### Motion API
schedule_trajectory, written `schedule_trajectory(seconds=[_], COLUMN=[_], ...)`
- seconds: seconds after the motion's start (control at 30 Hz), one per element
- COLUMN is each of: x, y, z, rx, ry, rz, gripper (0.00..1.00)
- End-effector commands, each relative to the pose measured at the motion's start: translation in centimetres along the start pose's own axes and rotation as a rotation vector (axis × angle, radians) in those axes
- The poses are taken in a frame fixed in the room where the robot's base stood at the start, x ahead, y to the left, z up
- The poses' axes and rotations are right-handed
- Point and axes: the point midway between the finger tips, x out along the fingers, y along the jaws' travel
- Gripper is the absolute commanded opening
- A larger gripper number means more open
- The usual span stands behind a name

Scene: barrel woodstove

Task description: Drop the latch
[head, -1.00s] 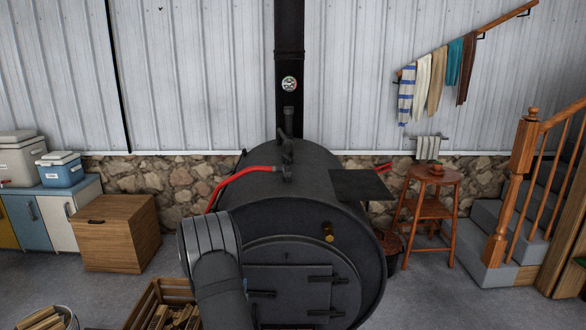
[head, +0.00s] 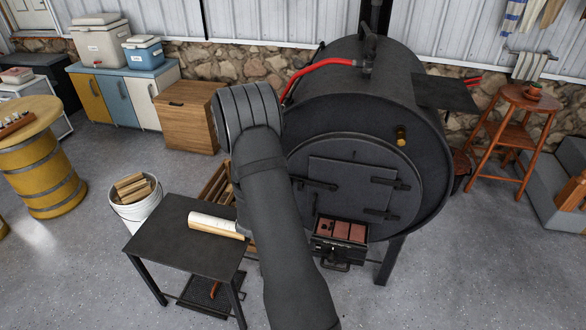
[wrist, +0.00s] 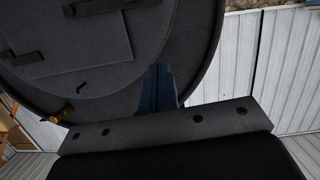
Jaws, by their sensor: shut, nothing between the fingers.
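The black barrel stove's door (head: 345,180) is closed flat against the stove front. At its left edge is the dark latch bar (head: 315,184), lying roughly level. Part of my arm covers the area left of it. In the wrist view, which is upside down, the latch (wrist: 88,6) shows at the top edge, partly cut off. My gripper (wrist: 157,72) shows there as dark blue fingers, shut and empty, over the stove front near its rim, apart from the latch. In the head view my gripper is hidden behind my arm.
Two hinge straps (head: 385,182) are on the door's right. A brass knob (head: 401,135) sits above. An open ash drawer (head: 340,232) with reddish bricks sticks out below.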

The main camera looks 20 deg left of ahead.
Motion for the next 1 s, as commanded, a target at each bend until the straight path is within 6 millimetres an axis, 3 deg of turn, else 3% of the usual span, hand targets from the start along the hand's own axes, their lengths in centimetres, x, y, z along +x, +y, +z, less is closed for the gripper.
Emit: schedule_trajectory(seconds=[0.17, 0.6, 0.73, 1.0], x=[1.1, 10.1, 10.2, 10.5], y=[-0.2, -0.2, -0.2, -0.2], z=[0.2, 0.4, 2.6, 4.1], rx=[-0.006, -0.005, -0.008, -0.007], ry=[-0.014, -0.012, -0.016, -0.014], rz=[0.002, 0.002, -0.001, -0.001], gripper=[0.00, 0.00, 0.00, 0.00])
